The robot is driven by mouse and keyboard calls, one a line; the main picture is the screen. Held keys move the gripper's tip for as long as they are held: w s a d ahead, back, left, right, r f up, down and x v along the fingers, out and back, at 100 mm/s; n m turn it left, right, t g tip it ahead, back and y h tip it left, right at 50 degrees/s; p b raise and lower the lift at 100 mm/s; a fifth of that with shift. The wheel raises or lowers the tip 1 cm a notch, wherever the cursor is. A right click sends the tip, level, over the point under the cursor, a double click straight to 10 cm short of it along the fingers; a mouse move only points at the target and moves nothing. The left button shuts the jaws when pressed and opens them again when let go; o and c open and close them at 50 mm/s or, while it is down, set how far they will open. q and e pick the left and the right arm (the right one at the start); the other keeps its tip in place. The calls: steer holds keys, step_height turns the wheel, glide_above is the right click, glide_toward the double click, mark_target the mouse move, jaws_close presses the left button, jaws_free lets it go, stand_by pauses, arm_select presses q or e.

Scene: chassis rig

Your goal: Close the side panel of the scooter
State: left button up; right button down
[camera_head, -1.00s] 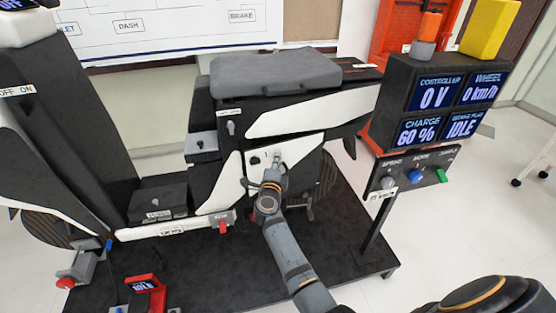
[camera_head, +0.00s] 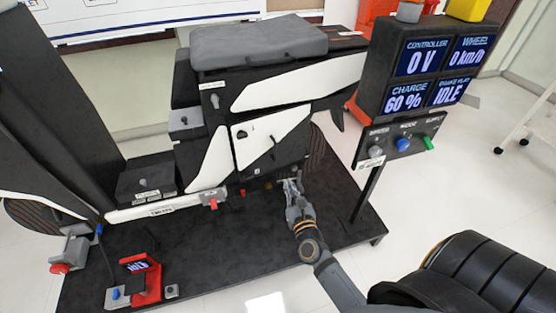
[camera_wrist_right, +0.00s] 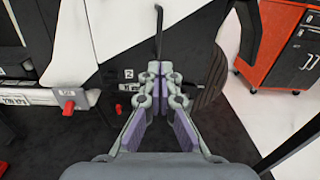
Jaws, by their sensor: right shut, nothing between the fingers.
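The scooter's side panel (camera_head: 270,140), white and black with a small dark latch or hole, is on the scooter's flank below the grey seat (camera_head: 258,45). Dark edges show around it; I cannot tell whether it lies fully flush. In the right wrist view a white panel surface (camera_wrist_right: 110,25) shows beyond the fingers. My right gripper (camera_head: 291,184) is below and right of the panel, in front of the rear wheel (camera_head: 319,150), apart from the panel in the head view. Its fingertips (camera_wrist_right: 160,70) are together and empty. My left gripper is out of view.
A display box (camera_head: 430,65) on a post stands right of the scooter, with a knob panel (camera_head: 400,140) below it. The black platform (camera_head: 220,245) is largely clear in front. A red device (camera_head: 141,280) stands at its front left.

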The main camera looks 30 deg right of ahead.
mark_target(275, 153)
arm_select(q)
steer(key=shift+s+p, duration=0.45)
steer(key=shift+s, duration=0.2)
arm_select(e)
steer(key=x, duration=1.3)
steer(key=shift+w+f+m, duration=0.25)
steer(key=shift+f+m, duration=0.05)
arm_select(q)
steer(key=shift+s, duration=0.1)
arm_select(e)
steer(key=shift+a, duration=0.1)
steer(key=shift+w, duration=0.15)
steer(key=w+b, duration=0.1)
steer(key=w+a, duration=0.1)
steer(key=w, duration=0.1)
steer(key=shift+f+b, duration=0.1)
steer(key=shift+b, duration=0.3)
steer(key=shift+w+a, duration=0.1)
steer(key=shift+r, duration=0.2)
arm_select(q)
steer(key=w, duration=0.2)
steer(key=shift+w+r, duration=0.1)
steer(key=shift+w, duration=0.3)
